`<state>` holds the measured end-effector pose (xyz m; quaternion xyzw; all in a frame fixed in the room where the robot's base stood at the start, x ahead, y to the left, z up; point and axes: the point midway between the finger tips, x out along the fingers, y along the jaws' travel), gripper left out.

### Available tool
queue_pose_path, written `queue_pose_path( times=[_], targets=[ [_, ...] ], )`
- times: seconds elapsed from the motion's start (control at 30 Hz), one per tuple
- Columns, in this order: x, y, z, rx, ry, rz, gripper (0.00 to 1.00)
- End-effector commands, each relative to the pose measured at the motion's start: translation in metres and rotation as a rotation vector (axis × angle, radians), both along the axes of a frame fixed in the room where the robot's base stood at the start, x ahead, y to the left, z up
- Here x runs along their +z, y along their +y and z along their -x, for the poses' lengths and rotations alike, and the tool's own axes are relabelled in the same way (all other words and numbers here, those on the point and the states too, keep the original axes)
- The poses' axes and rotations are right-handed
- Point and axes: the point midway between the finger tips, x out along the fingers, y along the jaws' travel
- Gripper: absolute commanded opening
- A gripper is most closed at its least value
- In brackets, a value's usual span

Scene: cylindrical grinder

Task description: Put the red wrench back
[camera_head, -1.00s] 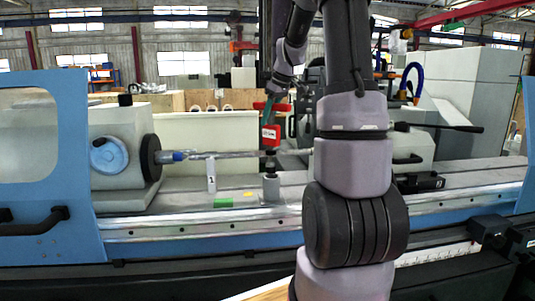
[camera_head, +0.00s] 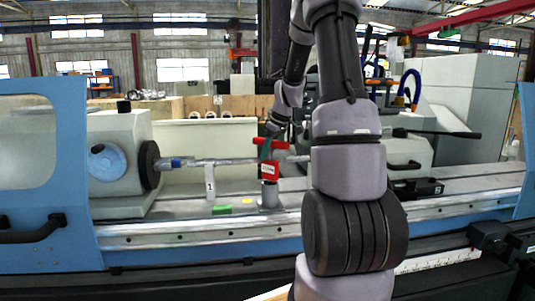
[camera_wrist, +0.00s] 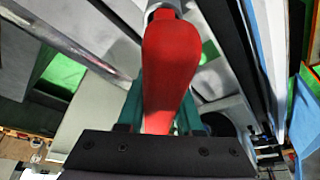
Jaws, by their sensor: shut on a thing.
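In the wrist view, the red handle (camera_wrist: 170,55) fills the middle between the teal fingers. The wrench's lower end is hidden.
A white post marked 1 (camera_head: 210,183) stands left of the holder under a horizontal shaft. Green (camera_head: 222,209) and yellow (camera_head: 247,201) patches lie on the bed nearby. A blue door panel (camera_head: 70,165) is at left. My arm covers the bed right of the holder.

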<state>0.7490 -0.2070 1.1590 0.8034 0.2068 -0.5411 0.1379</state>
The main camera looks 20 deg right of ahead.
Motion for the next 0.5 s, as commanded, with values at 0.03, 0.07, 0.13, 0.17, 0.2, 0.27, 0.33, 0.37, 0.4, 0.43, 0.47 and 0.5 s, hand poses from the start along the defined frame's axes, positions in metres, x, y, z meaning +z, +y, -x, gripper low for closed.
queue_pose_path(
  times=[0.03,0.07,0.13,0.17,0.2,0.27,0.33,0.37,0.4,0.43,0.47,0.5],
  targets=[
    [0.0005,-0.0001,-0.0005,0.000,-0.001,0.000,0.00],
    [-0.0003,-0.0001,-0.0004,0.000,-0.001,0.000,0.00],
    [-0.0024,-0.0002,-0.0005,0.000,-0.001,0.000,0.00],
    [-0.0029,-0.0001,-0.0002,0.000,0.000,0.000,0.42],
    [-0.0027,-0.0001,-0.0002,0.000,0.000,0.000,0.57],
    [-0.0027,-0.0001,-0.0002,0.000,0.000,0.000,0.65],
    [-0.0027,0.0000,-0.0001,0.000,0.000,0.000,0.65],
    [-0.0027,0.0000,-0.0001,0.000,0.000,0.000,0.65],
    [-0.0027,0.0000,-0.0001,0.000,0.000,0.000,0.65],
    [-0.0027,0.0000,-0.0001,0.000,0.000,0.000,0.65],
    [-0.0027,0.0000,-0.0001,0.000,0.000,0.000,0.65],
    [-0.0024,0.0000,-0.0002,0.000,0.000,0.000,0.65]
  ],
)
